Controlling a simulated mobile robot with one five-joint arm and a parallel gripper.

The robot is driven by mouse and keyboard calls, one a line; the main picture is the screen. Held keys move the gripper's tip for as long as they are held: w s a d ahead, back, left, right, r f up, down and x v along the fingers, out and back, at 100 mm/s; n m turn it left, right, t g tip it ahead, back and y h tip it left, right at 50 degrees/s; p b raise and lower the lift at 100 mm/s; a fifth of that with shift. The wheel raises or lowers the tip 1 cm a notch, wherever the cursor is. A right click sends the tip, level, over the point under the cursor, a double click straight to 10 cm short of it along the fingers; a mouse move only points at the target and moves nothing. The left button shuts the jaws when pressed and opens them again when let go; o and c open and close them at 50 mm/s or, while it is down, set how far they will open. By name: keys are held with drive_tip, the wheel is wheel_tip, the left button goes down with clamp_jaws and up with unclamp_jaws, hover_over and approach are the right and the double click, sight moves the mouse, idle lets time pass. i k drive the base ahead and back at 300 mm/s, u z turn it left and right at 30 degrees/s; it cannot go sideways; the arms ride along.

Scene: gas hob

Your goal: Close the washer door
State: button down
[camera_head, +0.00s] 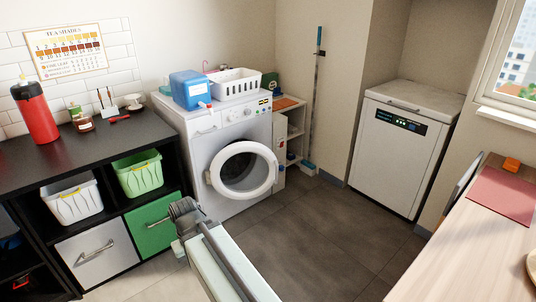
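The white front-loading washer (228,124) stands against the back wall, left of centre. Its round door (262,187) has a thick white ring and dark glass. The door appears to stand ajar from the washer's front, with its right rim reaching past the machine's right edge; the exact gap is hard to tell. A small grey part shows at the ring's left edge. My gripper (184,212) is low and left of the door, in front of the green drawer, apart from the washer. Its fingers are too unclear to tell open from shut.
A black shelf unit (100,150) with bins and drawers stands left of the washer. A blue box (190,90) and white basket (235,84) sit on the washer. A wooden counter (450,255) is at right. The grey floor (320,230) between is clear.

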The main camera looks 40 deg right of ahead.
sight(212, 175)
drive_tip(key=i, duration=1.4)
drive_tip(key=u, duration=0.1)
